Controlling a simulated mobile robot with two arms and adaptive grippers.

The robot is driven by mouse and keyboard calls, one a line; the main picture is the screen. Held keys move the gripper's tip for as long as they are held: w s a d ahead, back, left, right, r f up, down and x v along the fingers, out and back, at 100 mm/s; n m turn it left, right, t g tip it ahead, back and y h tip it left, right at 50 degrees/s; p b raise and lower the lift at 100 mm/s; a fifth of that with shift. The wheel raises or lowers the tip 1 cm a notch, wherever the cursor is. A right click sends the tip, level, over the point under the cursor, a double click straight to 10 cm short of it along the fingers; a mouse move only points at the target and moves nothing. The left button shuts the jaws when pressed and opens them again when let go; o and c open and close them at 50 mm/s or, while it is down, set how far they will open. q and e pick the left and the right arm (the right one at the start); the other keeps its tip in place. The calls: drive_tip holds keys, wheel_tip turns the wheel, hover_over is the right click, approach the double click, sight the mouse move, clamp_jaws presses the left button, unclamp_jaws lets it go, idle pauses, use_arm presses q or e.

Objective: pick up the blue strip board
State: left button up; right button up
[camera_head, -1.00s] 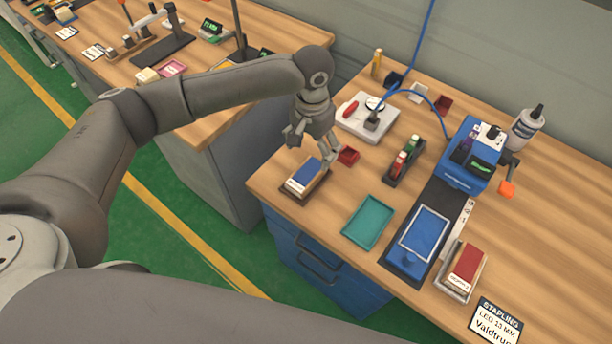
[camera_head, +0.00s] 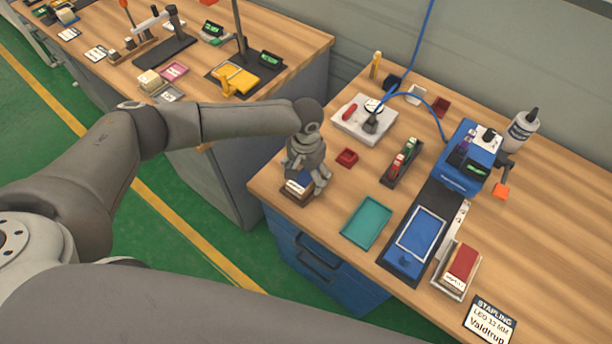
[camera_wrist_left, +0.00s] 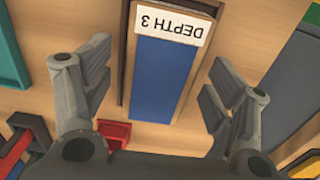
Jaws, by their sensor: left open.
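The blue strip board (camera_wrist_left: 162,80) lies in a brown wooden holder (camera_wrist_left: 122,75) with a white label reading "DEPTH 3" (camera_wrist_left: 174,27). In the head view the holder (camera_head: 297,199) sits at the left front corner of the right bench, and my gripper hides most of the blue board. My left gripper (camera_head: 308,182) is right above it, pointing down. In the left wrist view the gripper (camera_wrist_left: 157,88) is open, with one finger pair on each side of the board and a gap on both sides. My right gripper is not in view.
A small red tray (camera_head: 347,158) stands just right of the gripper. A teal tray (camera_head: 367,222) lies further right, beside a dark fixture with a blue plate (camera_head: 422,236). A rack with red and green items (camera_head: 402,162) stands behind the teal tray. The bench's front edge is close.

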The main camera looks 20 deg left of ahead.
use_arm(q)
drive_tip(key=c, duration=1.2)
drive_tip(key=shift+o, duration=0.2)
